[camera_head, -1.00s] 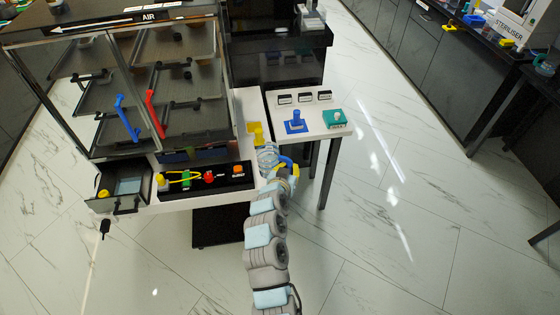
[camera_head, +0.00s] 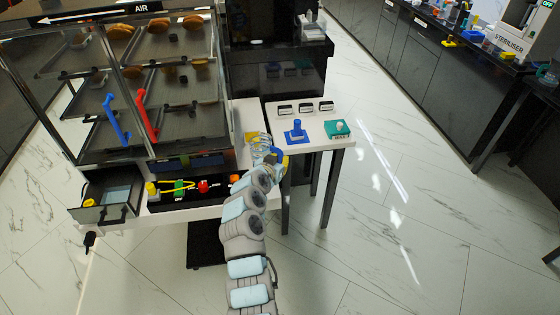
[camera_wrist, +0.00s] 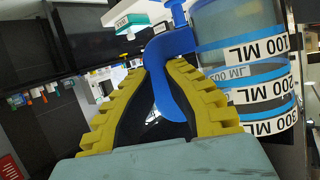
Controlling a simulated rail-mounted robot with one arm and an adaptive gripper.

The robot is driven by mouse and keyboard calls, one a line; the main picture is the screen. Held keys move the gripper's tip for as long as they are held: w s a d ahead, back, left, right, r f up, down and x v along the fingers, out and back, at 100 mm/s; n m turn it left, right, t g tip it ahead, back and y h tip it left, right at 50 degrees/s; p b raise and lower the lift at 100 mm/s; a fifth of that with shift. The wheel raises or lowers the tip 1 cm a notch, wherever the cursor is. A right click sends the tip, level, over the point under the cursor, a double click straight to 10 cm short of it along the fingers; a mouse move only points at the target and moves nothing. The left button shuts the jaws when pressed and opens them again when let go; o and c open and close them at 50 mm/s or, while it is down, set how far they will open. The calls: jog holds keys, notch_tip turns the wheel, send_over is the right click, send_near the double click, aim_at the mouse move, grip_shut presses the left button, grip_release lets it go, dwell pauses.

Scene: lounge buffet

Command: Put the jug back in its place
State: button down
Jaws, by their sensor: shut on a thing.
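The jug (camera_wrist: 240,55) is clear with blue bands and labels reading 100 ML, 200 ML and 300 ML. Its blue handle (camera_wrist: 163,75) lies between the yellow ribbed fingers of my gripper (camera_wrist: 160,100), which is shut on it. In the head view the jug (camera_head: 260,143) is at the right end of the white counter (camera_head: 243,116), near the gap to the side table. My gripper (camera_head: 274,156) is at its lower right. A yellow thing (camera_head: 250,137) shows just left of the jug, partly hidden. I cannot tell whether the jug touches the counter.
The white side table (camera_head: 318,132) holds a blue piece (camera_head: 296,132), a teal block (camera_head: 337,128) and small labelled holders. A black panel (camera_head: 170,190) with coloured controls and an open drawer (camera_head: 107,195) lie left of my arm. The glass cabinet (camera_head: 155,80) has blue and red handles.

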jog(key=shift+b, duration=0.4)
jog(key=shift+f, duration=0.25)
notch_tip(320, 180, down, 7)
jog(key=b, duration=0.8)
jog(key=shift+f+b, duration=0.7)
jog(key=shift+b, duration=0.15)
jog(key=c, duration=1.4)
grip_release()
jog(key=shift+r+m+g+h+b, duration=0.1)
jog(key=shift+m+g+h+b, duration=0.35)
jog(key=shift+b, duration=1.3)
jog(key=shift+s+a+r, duration=0.1)
